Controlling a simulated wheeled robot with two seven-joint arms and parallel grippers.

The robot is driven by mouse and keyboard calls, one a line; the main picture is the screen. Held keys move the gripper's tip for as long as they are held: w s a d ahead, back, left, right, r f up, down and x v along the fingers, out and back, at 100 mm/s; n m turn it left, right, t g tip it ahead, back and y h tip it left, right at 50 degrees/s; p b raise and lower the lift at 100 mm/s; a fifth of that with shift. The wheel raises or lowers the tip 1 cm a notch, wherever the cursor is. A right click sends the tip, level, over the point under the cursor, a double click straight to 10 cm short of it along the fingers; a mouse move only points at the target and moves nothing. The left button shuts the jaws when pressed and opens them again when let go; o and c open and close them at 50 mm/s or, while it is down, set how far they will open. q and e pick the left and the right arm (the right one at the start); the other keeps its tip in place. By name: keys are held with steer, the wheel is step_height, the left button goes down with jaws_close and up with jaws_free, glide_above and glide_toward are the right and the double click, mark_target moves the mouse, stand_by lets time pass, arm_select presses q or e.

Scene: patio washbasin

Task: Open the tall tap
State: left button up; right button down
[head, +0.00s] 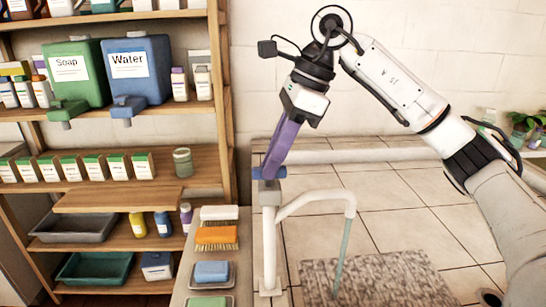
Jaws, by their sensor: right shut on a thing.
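The tall tap (269,235) is a white upright pipe at the centre, with a curved spout (318,197) reaching right. A thin blue-green stream (344,245), which looks like water, runs down from the spout's end. A blue handle (281,172) sits on top of the pipe. My right gripper (268,172) comes down from above with its purple fingers shut on the handle; the fingers hide part of it. My left gripper is not in view.
A wooden shelf (150,194) on the left holds Soap (68,72) and Water (135,68) dispensers. A narrow counter beside the tap carries an orange brush (216,235) and a blue bar (211,271). A grey speckled slab (385,280) lies below the spout.

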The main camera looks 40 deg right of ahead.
steer(key=c, duration=1.7)
jaws_free()
steer(key=shift+c, duration=0.2)
steer(key=shift+d+r, duration=0.1)
steer(key=shift+r, duration=0.05)
steer(key=v, duration=1)
steer(key=shift+s, duration=0.1)
